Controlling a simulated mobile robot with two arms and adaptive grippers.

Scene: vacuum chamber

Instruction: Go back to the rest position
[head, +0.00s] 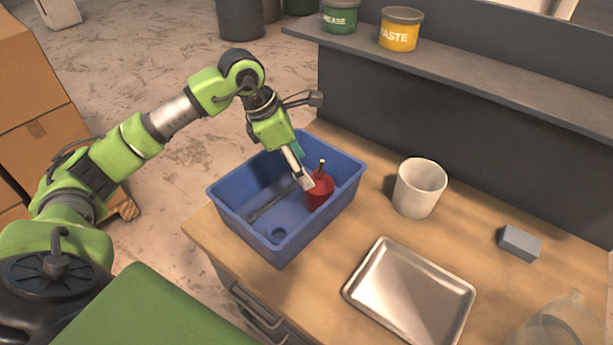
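My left arm comes in from the left, and my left gripper (303,182) points down into the blue bin (290,237). Its fingertips are beside or over a red can-like object (319,191) with a thin upright spout, which stands in the bin. I cannot tell whether the fingers are open, shut or touching it. A long grey tool (270,203) and a small dark round piece (278,234) also lie in the bin. My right gripper is not in view.
On the wooden workbench (320,285) are a white cup (419,188), a metal tray (410,292), a grey block (519,243) and a translucent object (560,322). A shelf (460,70) behind holds a green can (340,16) and a yellow can (400,29). Cardboard boxes (35,100) stand at left.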

